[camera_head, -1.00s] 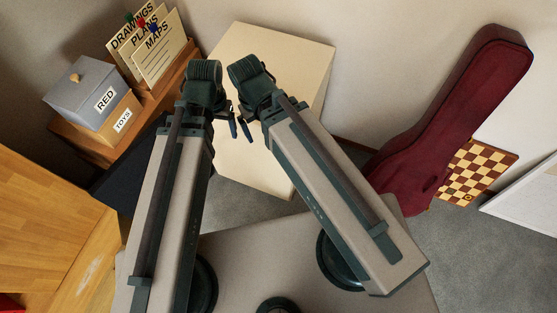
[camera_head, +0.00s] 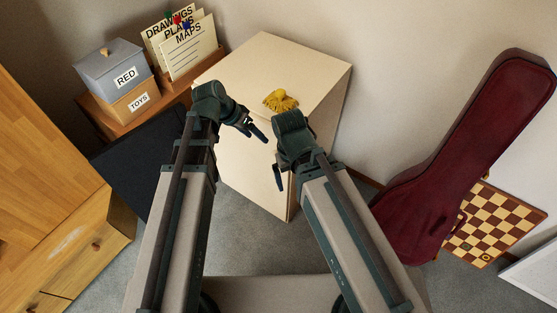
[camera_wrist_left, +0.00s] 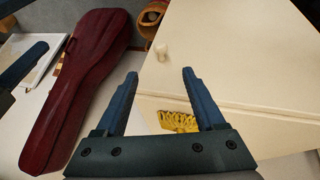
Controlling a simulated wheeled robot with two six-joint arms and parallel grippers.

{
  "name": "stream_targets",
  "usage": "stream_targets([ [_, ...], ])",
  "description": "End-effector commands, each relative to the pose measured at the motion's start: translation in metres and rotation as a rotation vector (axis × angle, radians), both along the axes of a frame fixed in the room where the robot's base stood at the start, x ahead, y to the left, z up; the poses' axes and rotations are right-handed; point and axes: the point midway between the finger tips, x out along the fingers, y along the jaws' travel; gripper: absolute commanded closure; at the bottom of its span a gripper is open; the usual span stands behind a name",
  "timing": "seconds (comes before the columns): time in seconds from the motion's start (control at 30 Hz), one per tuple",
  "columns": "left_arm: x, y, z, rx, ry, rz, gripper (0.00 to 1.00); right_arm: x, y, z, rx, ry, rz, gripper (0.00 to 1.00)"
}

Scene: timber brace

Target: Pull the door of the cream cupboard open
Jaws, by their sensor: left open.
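The cream cupboard (camera_head: 305,65) stands against the wall in the head view. Its front door (camera_head: 235,165) looks flush with the body. In the left wrist view the door (camera_wrist_left: 240,50) carries a small cream knob (camera_wrist_left: 161,52). My left gripper (camera_head: 258,132) is open and empty in front of the door. In the left wrist view the knob appears just beyond and between the left fingertips (camera_wrist_left: 159,75), apart from them. My right gripper (camera_head: 279,180) is in front of the door's right part; whether its jaws are open is unclear. The arms hide part of the door.
A yellow tasselled thing (camera_head: 281,100) lies on the cupboard top. To the left are a low wooden unit (camera_head: 110,125) with boxes and card files, and a dark panel (camera_head: 140,160). A red instrument case (camera_head: 455,165) and a chequered board (camera_head: 495,222) lean at the right.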

Motion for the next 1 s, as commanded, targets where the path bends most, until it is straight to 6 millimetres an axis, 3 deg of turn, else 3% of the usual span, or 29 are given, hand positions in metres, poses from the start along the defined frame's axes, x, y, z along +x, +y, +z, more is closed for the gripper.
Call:
stream_targets([
  [0.17, 0.001, -0.003, -0.007, 0.0, 0.0, 0.0, 0.29, 0.0, 0.0, -0.007, 0.0, 0.0, 0.0, 0.0],
  [0.7, 0.015, -0.036, -0.082, 0.002, 0.001, -0.001, 0.29, 0.0, 0.0, -0.082, 0.0, 0.0, 0.001, 0.0],
  [1.0, 0.021, -0.051, -0.114, 0.002, 0.001, 0.0, 0.29, 0.0, 0.0, -0.113, 0.0, 0.0, 0.001, 0.0],
])
